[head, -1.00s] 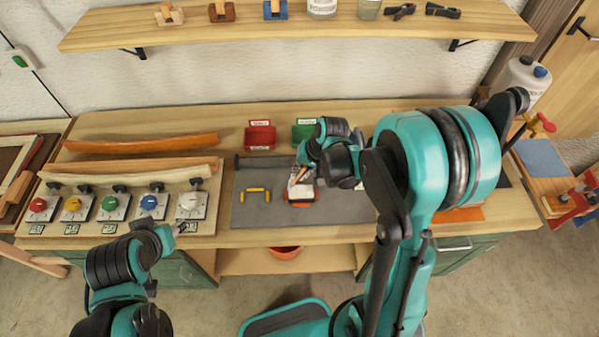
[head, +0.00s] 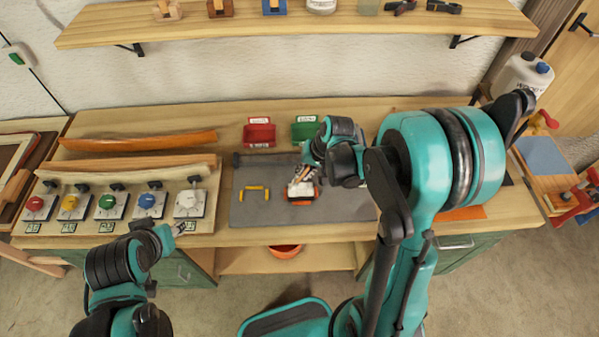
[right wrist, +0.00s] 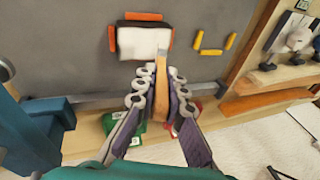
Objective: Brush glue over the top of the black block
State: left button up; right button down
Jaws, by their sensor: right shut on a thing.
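The block (head: 302,190) lies on the grey mat (head: 255,211) with orange pieces around it. In the right wrist view the block (right wrist: 143,43) has a white layer over most of its top and a dark strip along one edge. My right gripper (head: 300,176) is shut on a brush with a wooden handle; the brush (right wrist: 171,88) shows between the fingers in the right wrist view. Its tip is at the block's corner; whether it touches is unclear. My left gripper (head: 182,228) is at the front edge of the bench, away from the block; its opening is too small to tell.
Yellow pieces (head: 254,188) lie left of the block on the mat. A red bin (head: 259,134) and a green bin (head: 304,130) stand behind. Bent laths (head: 140,143) and a panel of coloured knobs (head: 105,203) are at the left.

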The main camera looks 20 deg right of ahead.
jog(key=shift+s+d, duration=0.9)
jog(key=shift+d, duration=2.2)
jog(key=shift+w+a+b, duration=0.3)
jog(key=shift+w+a, duration=0.05)
jog(key=shift+a, duration=0.9)
jog(key=shift+w+a+b, duration=0.3)
jog(key=shift+w+a, duration=0.05)
jog(key=shift+a, duration=0.9)
jog(key=shift+w+a+b, duration=0.3)
jog(key=shift+w+a, duration=0.05)
jog(key=shift+a, duration=0.9)
jog(key=s+d, duration=0.2)
jog(key=d, duration=0.5)
jog(key=shift+d+b, duration=0.25)
jog(key=shift+b, duration=0.05)
jog(key=shift+r, duration=0.15)
jog(key=shift+r+p, duration=2.2)
jog(key=shift+r, duration=0.65)
jog(key=shift+r, duration=0.15)
